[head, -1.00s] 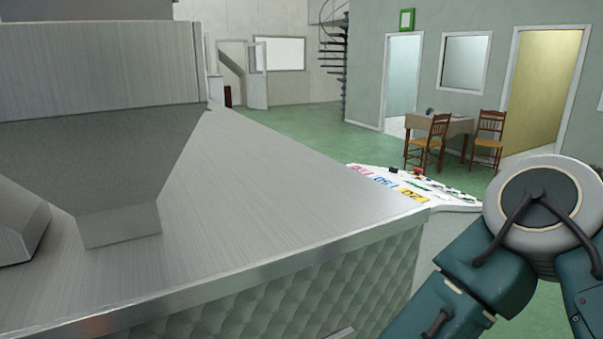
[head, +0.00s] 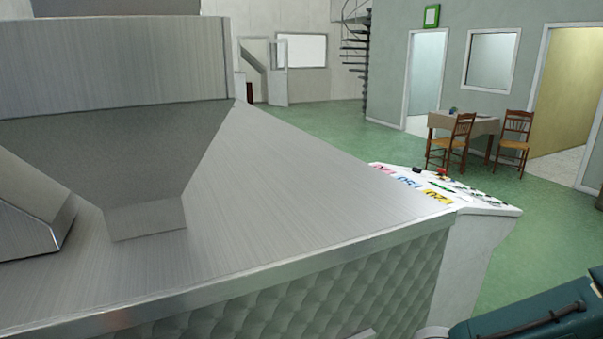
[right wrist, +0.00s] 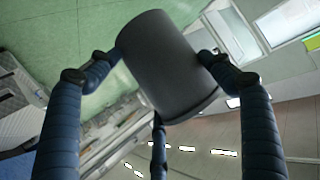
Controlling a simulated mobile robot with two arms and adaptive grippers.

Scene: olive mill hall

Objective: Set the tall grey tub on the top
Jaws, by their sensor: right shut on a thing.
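The tall grey tub (right wrist: 168,78) shows in the right wrist view as a dark, smooth cylinder, tilted in the picture. My right gripper (right wrist: 160,58) is shut on it, with jointed fingers on both sides and another below. In the head view neither the tub nor the right gripper shows; only a piece of my right arm is at the lower right. The top (head: 290,190) is the brushed metal upper surface of a large machine, and its right part is bare. My left gripper is in neither view.
A metal hopper (head: 120,60) rises from the left of the top. A white control panel (head: 470,193) with coloured labels adjoins its right end. A table (head: 480,124) with two chairs stands farther back on open green floor (head: 320,125).

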